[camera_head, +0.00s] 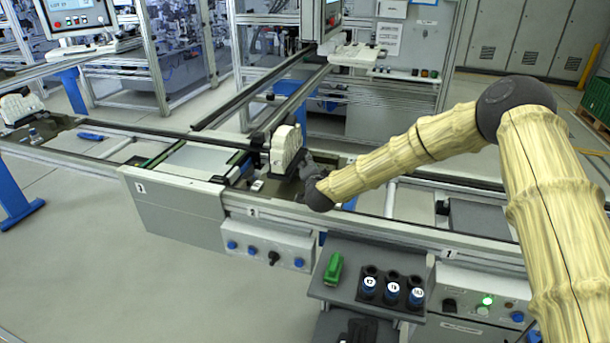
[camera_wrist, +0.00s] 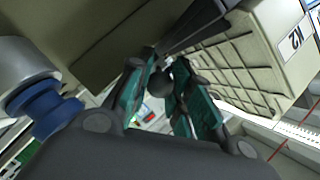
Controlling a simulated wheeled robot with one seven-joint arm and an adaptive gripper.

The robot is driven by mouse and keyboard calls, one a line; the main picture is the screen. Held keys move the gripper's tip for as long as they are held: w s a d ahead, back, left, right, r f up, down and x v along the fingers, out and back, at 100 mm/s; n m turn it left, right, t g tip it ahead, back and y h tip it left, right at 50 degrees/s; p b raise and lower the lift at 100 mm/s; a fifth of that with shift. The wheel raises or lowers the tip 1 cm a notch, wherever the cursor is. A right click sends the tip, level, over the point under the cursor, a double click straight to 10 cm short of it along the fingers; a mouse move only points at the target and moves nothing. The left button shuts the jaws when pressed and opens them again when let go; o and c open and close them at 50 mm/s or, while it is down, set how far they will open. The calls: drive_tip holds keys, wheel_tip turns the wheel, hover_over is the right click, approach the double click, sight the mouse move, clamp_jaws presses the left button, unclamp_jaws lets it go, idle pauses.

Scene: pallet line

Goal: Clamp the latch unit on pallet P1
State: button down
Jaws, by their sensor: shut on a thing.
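In the head view the pale ribbed latch unit (camera_head: 286,150) stands upright on a pallet on the line. A dark lever runs beside the housing down towards the knob. In the head view my gripper (camera_head: 308,166) is right beside the unit, mostly hidden by my wrist. The pallet's own label cannot be read.
A blue and grey cylinder (camera_wrist: 48,108) is close on the left in the wrist view. Another pale ribbed unit (camera_head: 20,107) stands far left on the line. Conveyor rails border the work area.

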drive_tip(key=shift+d+n+y+b, duration=0.35)
drive_tip(key=shift+n+y+b, duration=0.15)
drive_tip(key=shift+y+b, duration=0.1)
drive_tip(key=c, duration=1.5)
unclamp_jaws()
drive_tip(key=shift+s, duration=0.1)
drive_tip(key=v, duration=1.2)
drive_tip(key=shift+r, duration=0.1)
